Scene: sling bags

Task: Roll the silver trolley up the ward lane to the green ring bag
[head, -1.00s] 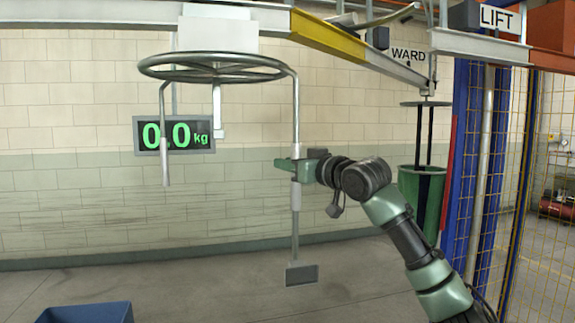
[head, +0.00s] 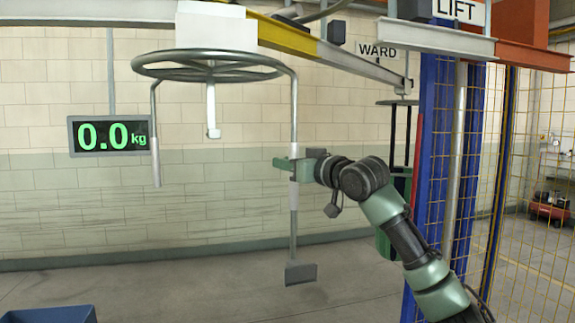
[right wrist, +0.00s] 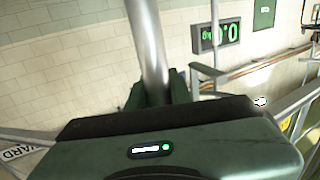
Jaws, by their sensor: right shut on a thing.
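The silver trolley (head: 293,110) hangs from a white block under the overhead rail, with a flat spoked ring on top, a long pole at its right and a small grey plate at the bottom. My right gripper (head: 291,168) is shut around that pole at mid-height. In the right wrist view the pole (right wrist: 148,45) rises from between the jaws. The green ring bag (head: 383,243) hangs farther right below the WARD sign, under a dark ring (head: 397,102). My right arm and the blue post hide part of it. My left gripper is not in view.
The yellow-ended rail (head: 285,37) joins a grey lane leading to the WARD sign (head: 377,50). A blue post (head: 435,130) and yellow mesh fence (head: 495,150) stand at right, near a LIFT sign (head: 459,10). A blue bin (head: 48,315) is lower left. The floor below the trolley is clear.

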